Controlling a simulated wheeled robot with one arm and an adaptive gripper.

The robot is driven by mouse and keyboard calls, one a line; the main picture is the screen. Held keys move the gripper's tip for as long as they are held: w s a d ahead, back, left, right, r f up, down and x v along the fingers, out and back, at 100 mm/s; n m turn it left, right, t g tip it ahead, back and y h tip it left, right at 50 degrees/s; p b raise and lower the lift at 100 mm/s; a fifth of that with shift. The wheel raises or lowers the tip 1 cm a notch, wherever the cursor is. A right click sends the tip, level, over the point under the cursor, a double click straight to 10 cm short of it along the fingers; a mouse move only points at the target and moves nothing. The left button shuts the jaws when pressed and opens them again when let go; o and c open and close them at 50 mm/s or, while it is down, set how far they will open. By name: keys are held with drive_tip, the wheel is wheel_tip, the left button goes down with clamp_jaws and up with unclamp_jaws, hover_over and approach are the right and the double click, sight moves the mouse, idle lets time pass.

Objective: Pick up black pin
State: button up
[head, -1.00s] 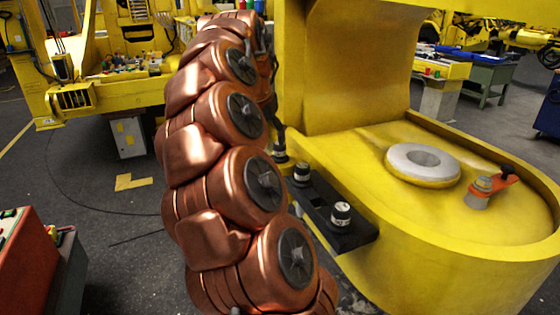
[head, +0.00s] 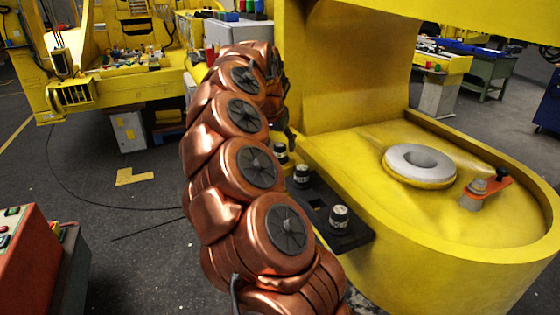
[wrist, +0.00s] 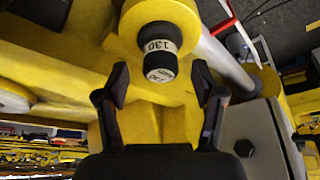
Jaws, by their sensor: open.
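In the wrist view a black pin (wrist: 160,66) with a white band reading 130 stands out from a round yellow part, just beyond my fingertips and roughly between them. My gripper (wrist: 162,84) is open, with one dark finger on each side and nothing held. In the head view several black pins with pale bands stand in a row: a near one (head: 339,216), a middle one (head: 301,176) and a far one (head: 280,154). My gripper is mostly hidden behind my copper arm there.
The large yellow boom part (head: 450,265) fills the right, with a grey ring (head: 420,162) and an orange-handled fitting (head: 487,188) on top. A red control box (head: 28,245) stands at lower left. The dark floor on the left is mostly clear.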

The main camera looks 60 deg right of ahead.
drive_tip(key=shift+p+x, duration=0.35)
drive_tip(key=shift+x, duration=0.95)
clamp_jaws()
